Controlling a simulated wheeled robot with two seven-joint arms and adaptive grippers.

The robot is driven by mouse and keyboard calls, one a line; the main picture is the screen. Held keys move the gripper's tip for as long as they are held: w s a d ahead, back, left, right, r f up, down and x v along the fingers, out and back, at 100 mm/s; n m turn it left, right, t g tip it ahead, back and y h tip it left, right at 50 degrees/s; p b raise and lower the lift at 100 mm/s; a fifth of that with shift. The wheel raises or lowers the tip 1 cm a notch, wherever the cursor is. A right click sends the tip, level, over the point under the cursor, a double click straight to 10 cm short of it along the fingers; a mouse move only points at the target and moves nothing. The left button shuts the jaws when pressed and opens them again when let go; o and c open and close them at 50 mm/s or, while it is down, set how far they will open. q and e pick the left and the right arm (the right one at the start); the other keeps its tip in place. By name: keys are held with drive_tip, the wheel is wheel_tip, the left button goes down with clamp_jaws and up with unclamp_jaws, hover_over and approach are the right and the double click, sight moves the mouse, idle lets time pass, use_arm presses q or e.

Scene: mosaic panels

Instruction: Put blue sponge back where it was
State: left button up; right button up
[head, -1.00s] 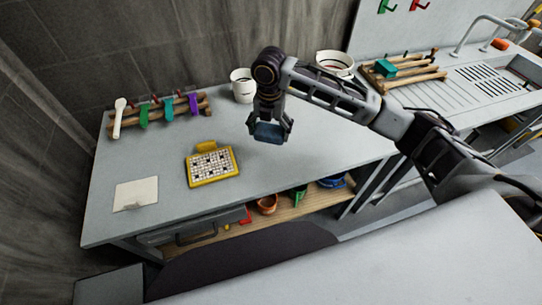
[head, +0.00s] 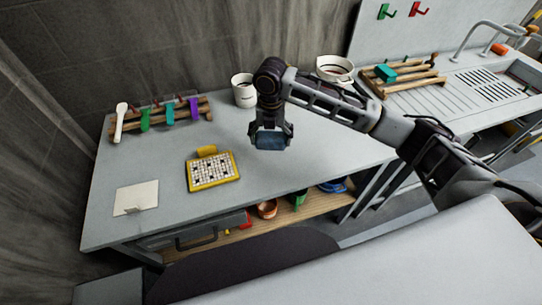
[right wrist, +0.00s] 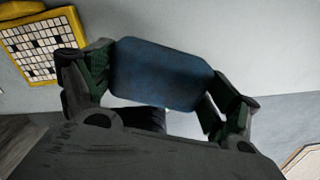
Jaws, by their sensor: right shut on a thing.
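The blue sponge (head: 270,142) is held between the fingers of my right gripper (head: 270,140), above the grey worktop. In the right wrist view the dark blue sponge (right wrist: 163,75) spans the gap between the two fingers (right wrist: 160,88). Its height above the worktop is hard to tell. In the head view the gripper points down, to the right of the yellow-framed mosaic panel. My left gripper is not in view.
The yellow mosaic panel (head: 212,172) and a pale square tile (head: 136,197) lie on the worktop (head: 180,225). A wooden rack (head: 200,108) with coloured tools, a white mug (head: 243,92) and a white bowl (head: 334,68) stand behind. A dish rack (head: 402,86) holds a green block (head: 385,73).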

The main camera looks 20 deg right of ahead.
sight(271, 136)
drive_tip(key=shift+f, duration=1.9)
drive_tip(key=shift+f+p, duration=0.35)
drive_tip(key=shift+f, duration=2.15)
drive_tip(key=shift+f, duration=0.1)
drive_tip(key=o, duration=0.7)
wheel_tip(271, 136, up, 12)
drive_tip(key=shift+r+b, duration=0.1)
drive_tip(key=shift+b, duration=0.45)
